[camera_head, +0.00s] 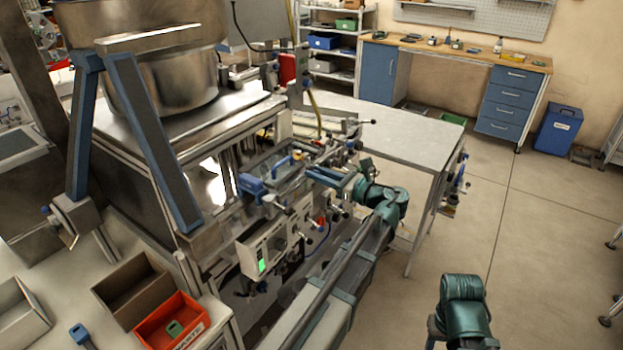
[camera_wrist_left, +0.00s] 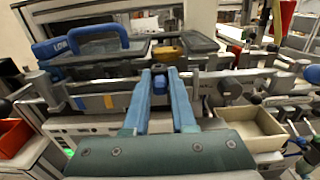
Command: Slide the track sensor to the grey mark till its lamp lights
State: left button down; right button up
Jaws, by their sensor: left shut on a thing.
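My left gripper (camera_head: 318,174) reaches in to the front of the steel machine. In the left wrist view its two blue fingers (camera_wrist_left: 160,78) are closed on a small dark blue block at the metal rail (camera_wrist_left: 105,88). I take this block to be the track sensor (camera_wrist_left: 160,86); the fingers hide most of it.
A blue-handled tray (camera_wrist_left: 95,40) sits just behind the rail. A cream bin (camera_wrist_left: 250,128) is at the right of the fingers. Knobs and levers crowd the machine's front. A control box with a green display (camera_head: 262,266) and a red bin (camera_head: 172,322) lie left.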

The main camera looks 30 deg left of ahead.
pick_arm(q)
jog(key=shift+w+d, duration=0.1)
jog(key=shift+w, duration=0.7)
jog(key=c, duration=0.8)
grip_release()
jog(key=shift+w, duration=0.1)
